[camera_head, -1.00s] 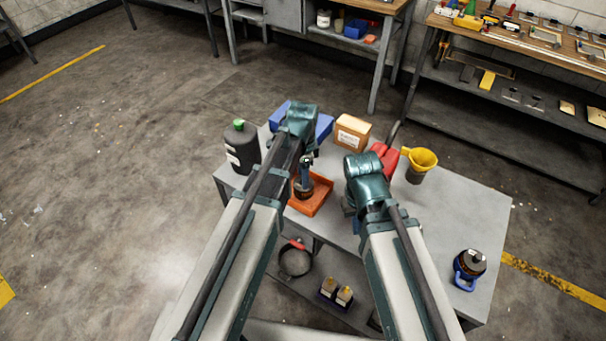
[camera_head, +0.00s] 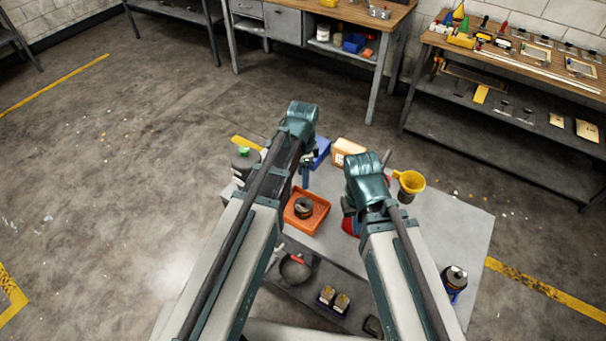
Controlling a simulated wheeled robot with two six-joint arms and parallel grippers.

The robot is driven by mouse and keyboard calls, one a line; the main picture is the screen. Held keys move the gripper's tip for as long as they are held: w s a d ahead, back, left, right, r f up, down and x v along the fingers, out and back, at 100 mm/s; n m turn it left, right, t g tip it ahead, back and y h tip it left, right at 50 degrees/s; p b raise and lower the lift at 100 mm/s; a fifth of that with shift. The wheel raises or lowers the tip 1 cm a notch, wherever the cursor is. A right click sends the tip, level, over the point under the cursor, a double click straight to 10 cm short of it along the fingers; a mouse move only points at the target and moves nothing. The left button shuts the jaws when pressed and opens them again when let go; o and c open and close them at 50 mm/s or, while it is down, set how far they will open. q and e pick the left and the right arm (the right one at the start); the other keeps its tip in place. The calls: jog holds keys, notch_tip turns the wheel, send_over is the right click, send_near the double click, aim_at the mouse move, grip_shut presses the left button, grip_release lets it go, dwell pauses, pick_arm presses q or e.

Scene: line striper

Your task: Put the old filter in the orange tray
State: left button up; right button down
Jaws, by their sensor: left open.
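The orange tray (camera_head: 318,218) stands on the grey cart top, between my two arms. A dark round filter with a brownish rim (camera_head: 304,208) sits inside it. My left gripper (camera_head: 305,182) points down just behind the tray, apart from the filter. It is open and empty. My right gripper (camera_head: 348,207) is mostly hidden behind its own wrist, near a red object, and its jaws cannot be made out.
A yellow funnel (camera_head: 410,182), a cream box (camera_head: 346,150), a blue object (camera_head: 321,150) and a dark bottle with a green cap (camera_head: 243,160) stand around the cart top. A pan (camera_head: 295,268) is on the lower shelf. The cart's right half is mostly clear.

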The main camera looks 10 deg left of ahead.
pick_arm(q)
jog(key=s+d+n, duration=0.2)
jog(key=s+n, duration=0.3)
jog(key=s, duration=0.2)
jog(key=s+d+n+y, duration=0.1)
jog(key=s+d+n, duration=0.1)
jog(key=s+n, duration=0.2)
jog(key=s, duration=0.3)
jog(key=shift+s+d+n, duration=0.2)
jog(key=shift+d+n, duration=0.2)
jog(key=shift+f, duration=0.1)
notch_tip(320, 180, down, 9)
jog(key=b, duration=0.9)
jog(key=shift+r, duration=0.2)
